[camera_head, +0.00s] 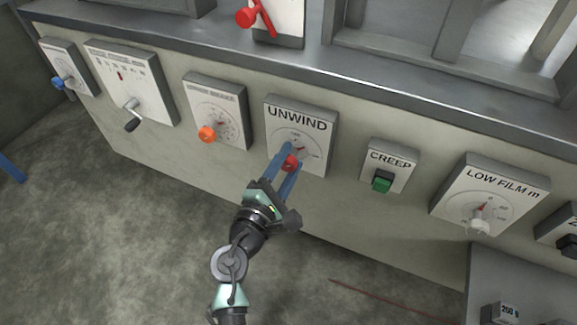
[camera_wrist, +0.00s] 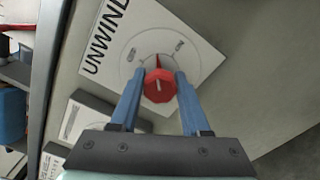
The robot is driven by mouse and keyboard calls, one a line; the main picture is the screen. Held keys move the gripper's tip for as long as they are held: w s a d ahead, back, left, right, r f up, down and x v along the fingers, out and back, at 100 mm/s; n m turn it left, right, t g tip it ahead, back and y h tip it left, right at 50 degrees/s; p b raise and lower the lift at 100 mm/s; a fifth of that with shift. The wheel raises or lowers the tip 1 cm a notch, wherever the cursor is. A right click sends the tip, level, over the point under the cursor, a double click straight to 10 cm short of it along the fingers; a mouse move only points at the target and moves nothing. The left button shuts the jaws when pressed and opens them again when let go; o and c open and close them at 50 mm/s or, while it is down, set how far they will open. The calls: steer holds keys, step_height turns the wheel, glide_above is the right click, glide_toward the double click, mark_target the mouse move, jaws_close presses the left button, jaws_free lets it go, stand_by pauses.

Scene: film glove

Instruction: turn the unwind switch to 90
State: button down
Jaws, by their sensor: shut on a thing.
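The unwind switch is a red faceted knob (camera_head: 290,162) with a red pointer, on a white panel (camera_head: 302,117) marked UNWIND, in the middle of the head view. The knob also shows in the wrist view (camera_wrist: 159,86), its pointer toward the top of that picture. My gripper (camera_head: 293,160) reaches the panel from below. Its two blue fingers lie on either side of the knob and are shut on it, as the wrist view shows (camera_wrist: 160,88). The fingers hide part of the dial scale, and I cannot read which number the pointer marks.
A panel with an orange knob (camera_head: 207,134) is to the left. The CREEP box with a green switch (camera_head: 382,182) and the LOW FILM panel (camera_head: 491,192) are to the right. A red lever (camera_head: 247,16) is above. The floor below is mostly clear.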

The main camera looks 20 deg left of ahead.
steer(key=m+b, duration=0.2)
steer(key=m, duration=0.2)
steer(key=shift+f+m+b, duration=0.25)
steer(key=shift+m+b, duration=0.05)
steer(key=shift+b, duration=0.1)
steer(key=shift+m+b, duration=1)
steer(key=shift+m, duration=0.7)
steer(key=shift+r+m, duration=0.1)
steer(key=shift+m, duration=0.2)
steer(key=shift+c, duration=1.9)
jaws_free()
steer(key=s+p, duration=0.2)
steer(key=s, duration=1.1)
steer(key=shift+a+p, duration=0.2)
steer(key=shift+p, duration=0.15)
steer(key=shift+r, duration=0.1)
